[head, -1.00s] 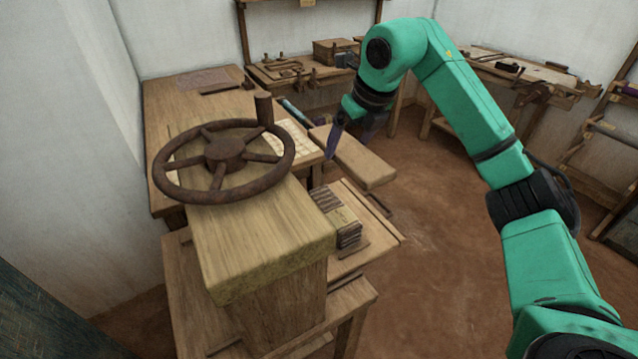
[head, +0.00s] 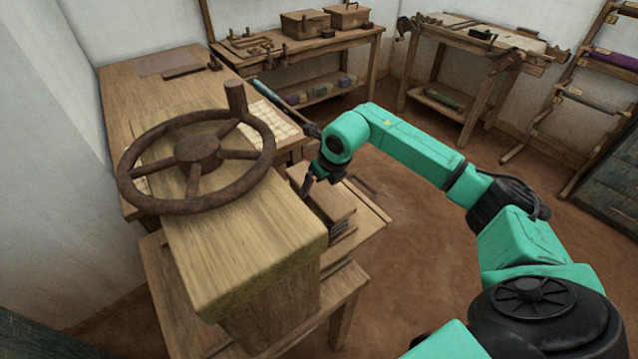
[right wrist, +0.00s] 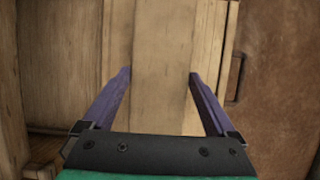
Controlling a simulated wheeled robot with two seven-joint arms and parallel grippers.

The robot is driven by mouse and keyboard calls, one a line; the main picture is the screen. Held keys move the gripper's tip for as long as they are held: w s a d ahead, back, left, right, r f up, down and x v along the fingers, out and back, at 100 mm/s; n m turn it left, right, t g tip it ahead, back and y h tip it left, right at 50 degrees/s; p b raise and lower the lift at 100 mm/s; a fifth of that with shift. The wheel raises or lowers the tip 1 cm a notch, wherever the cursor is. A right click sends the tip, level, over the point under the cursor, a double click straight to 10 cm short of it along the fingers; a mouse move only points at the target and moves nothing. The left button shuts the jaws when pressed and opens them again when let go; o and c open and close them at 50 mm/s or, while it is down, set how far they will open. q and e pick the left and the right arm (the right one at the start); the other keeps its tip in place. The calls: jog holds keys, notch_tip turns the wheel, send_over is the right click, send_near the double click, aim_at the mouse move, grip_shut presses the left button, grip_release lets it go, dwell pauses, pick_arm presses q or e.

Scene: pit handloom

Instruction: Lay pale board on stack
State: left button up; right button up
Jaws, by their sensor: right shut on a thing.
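The pale board (head: 335,204) is in my right gripper (head: 310,184), beside the post with the rusty wheel. In the right wrist view the board (right wrist: 165,50) runs lengthwise between the two purple fingers of the right gripper (right wrist: 161,75), which is shut on it. The stack of darker boards (head: 342,233) shows just below the board, on the low bench. I cannot tell whether the board touches the stack. The post and my gripper hide part of both. My left gripper is not in view.
The rusty wheel (head: 198,148) on its thick wooden post (head: 240,240) stands close left of the gripper. The low bench (head: 370,222) has a little bare top to the right. A long table (head: 120,95) is behind. The brown floor (head: 420,240) is open at right.

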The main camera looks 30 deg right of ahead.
jog(key=shift+w+f, duration=0.1)
jog(key=shift+f, duration=0.3)
jog(key=o, duration=1.2)
pick_arm(q)
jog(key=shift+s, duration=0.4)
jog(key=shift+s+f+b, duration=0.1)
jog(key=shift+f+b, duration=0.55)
jog(key=shift+b, duration=0.05)
pick_arm(e)
jog(key=v, duration=1.2)
jog(key=shift+r, duration=0.1)
